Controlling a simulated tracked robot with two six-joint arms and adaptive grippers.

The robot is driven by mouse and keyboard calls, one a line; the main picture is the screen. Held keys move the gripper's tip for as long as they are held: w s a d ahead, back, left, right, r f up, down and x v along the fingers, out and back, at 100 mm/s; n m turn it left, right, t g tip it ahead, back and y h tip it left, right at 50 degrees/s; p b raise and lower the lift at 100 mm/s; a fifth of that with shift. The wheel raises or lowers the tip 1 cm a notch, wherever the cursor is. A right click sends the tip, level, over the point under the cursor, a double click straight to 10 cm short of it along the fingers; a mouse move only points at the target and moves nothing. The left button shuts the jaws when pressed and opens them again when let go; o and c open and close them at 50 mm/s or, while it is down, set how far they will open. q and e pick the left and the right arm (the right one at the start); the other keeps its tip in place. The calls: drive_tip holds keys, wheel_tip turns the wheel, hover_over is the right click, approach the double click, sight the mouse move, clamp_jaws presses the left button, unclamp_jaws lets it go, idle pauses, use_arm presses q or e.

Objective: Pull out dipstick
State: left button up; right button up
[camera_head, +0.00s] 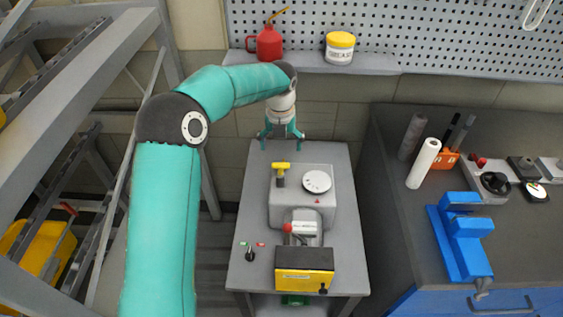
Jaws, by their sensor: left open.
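The dipstick (281,169) has a yellow T-shaped handle. It stands upright at the left rear of a grey machine housing (325,208) on the narrow grey table, with its lower part hidden in a dark collar. My left gripper (281,147) is open and points down above the table's back edge. It is just behind the yellow handle in the picture, with its fingers apart and nothing between them. It does not appear to touch the handle. My right gripper is not in view.
On the housing are a white round cap (317,181) and a red knob (287,228). A yellow-fronted dark box (304,270) stands in front, and a small black-handled switch (250,255) at left. A workbench with a blue vise (462,240) is at right, a metal rack at left.

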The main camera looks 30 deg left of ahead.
sight(281, 163)
use_arm(q)
drive_tip(key=f, duration=0.3)
drive_tip(key=f+p, duration=0.1)
drive_tip(key=f, duration=0.2)
drive_tip(key=w+f, duration=0.1)
drive_tip(key=f, duration=0.2)
drive_tip(key=shift+a+f, duration=0.4)
drive_tip(key=c, duration=1.3)
drive_tip(key=shift+o, duration=0.2)
drive_tip(key=shift+r+p, duration=0.25)
drive_tip(key=shift+p, duration=0.1)
drive_tip(key=shift+r+p, duration=1.95)
drive_tip(key=shift+r, duration=0.65)
drive_tip(key=shift+w+r, duration=0.1)
drive_tip(key=shift+r, duration=0.05)
drive_tip(key=shift+r, duration=1.85)
